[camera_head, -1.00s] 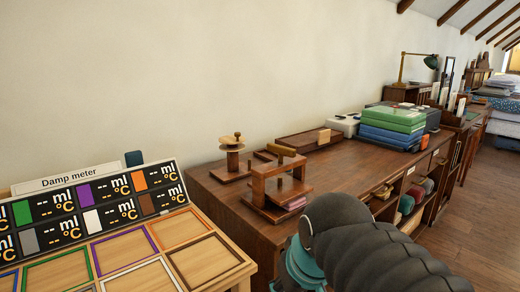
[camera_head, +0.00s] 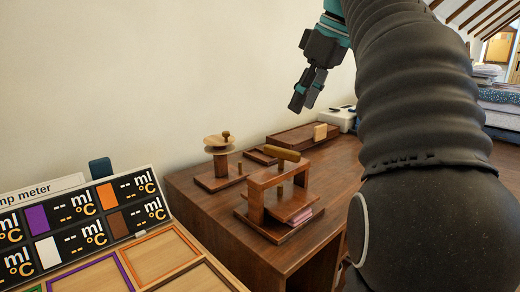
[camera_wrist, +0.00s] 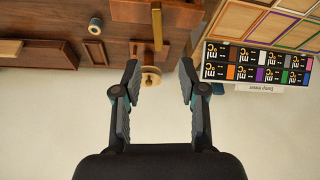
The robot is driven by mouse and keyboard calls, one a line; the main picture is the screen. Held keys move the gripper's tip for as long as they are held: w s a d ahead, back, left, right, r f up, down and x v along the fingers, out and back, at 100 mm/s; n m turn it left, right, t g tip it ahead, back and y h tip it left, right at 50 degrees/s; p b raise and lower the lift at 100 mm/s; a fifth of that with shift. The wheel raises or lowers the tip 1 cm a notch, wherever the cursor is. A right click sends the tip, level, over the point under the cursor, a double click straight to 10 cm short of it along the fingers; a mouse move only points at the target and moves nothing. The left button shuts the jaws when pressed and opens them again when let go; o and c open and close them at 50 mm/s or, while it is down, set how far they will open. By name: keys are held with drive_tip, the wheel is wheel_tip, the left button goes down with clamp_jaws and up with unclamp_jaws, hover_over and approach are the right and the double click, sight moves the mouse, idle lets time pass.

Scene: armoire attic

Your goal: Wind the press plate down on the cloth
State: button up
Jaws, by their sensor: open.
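The wooden press (camera_head: 258,205) stands on the dresser top with a yellowish bar handle (camera_head: 282,154) across its top. Its plate (camera_head: 292,205) sits under the crosspiece, just above a folded pink cloth (camera_head: 302,217) whose edge shows. Whether the plate touches the cloth I cannot tell. My gripper (camera_head: 304,98) is open and empty, high above and behind the press, near the wall. In the wrist view, my open fingers (camera_wrist: 158,72) point towards the dresser, and the bar handle (camera_wrist: 157,28) shows beyond them.
A stand with a round wooden wheel and knob (camera_head: 219,142) is left of the press. A shallow wooden tray (camera_head: 300,138) with a light block lies behind. The damp meter board (camera_head: 85,215) is at the front left. The wall is close behind.

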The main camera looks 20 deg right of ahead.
sight(282, 149)
drive_tip(key=b+x, duration=0.3)
drive_tip(key=x, duration=1)
drive_tip(key=shift+w+f+b, duration=0.2)
drive_tip(key=shift+f+b, duration=0.05)
drive_tip(key=shift+b, duration=0.15)
clamp_jaws()
